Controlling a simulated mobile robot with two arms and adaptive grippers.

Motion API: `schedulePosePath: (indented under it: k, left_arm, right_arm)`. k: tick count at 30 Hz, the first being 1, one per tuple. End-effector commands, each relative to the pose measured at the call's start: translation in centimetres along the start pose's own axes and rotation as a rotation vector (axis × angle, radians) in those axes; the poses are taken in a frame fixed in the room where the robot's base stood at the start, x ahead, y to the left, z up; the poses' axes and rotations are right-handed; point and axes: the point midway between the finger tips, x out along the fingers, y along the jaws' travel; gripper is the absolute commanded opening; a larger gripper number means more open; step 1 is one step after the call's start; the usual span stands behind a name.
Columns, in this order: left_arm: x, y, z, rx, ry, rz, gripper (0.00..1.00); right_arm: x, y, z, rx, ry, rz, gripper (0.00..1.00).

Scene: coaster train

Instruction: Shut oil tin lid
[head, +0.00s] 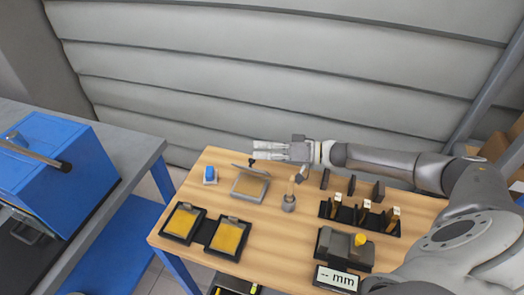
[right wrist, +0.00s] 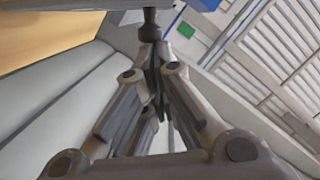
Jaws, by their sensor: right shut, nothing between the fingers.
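The oil tin (head: 248,197) is a shallow grey rectangular tray with a tan inside, near the back edge of the wooden table. Its lid (head: 262,174) stands raised and tilted at the tin's far side. A small dark knob (head: 251,162) is on the lid's outer face. My right gripper (head: 256,150) is behind the raised lid, fingers pointing left. In the right wrist view its fingers (right wrist: 152,62) are shut and empty, with the knob (right wrist: 150,20) right by the tips; I cannot tell whether they touch. My left gripper is not in view.
A small blue object (head: 210,173) stands left of the tin. A grey cup (head: 288,204) with a wooden-handled tool stands close to its right. Two black-framed yellow pads (head: 228,238) lie in front. A black rack (head: 360,220) and a mm sign (head: 336,279) are further right.

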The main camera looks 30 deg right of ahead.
Motion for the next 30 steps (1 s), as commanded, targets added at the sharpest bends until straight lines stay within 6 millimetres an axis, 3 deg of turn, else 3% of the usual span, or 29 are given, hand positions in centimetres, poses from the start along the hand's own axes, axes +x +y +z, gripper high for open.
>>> schedulePosePath:
  k: [10,14,24,30]
  left_arm:
    - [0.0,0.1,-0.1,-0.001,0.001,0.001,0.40]
    - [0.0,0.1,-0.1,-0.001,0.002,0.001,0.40]
    - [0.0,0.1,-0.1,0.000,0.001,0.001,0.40]
    - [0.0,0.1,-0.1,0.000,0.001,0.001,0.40]
  right_arm:
    - [-0.1,0.1,0.0,-0.004,0.000,0.003,0.00]
    - [-1.0,0.2,0.0,-0.002,0.000,0.005,0.00]
    - [-7.8,0.3,0.1,-0.001,-0.003,0.006,0.00]
    - [-10.9,0.3,0.0,-0.002,-0.001,0.005,0.00]
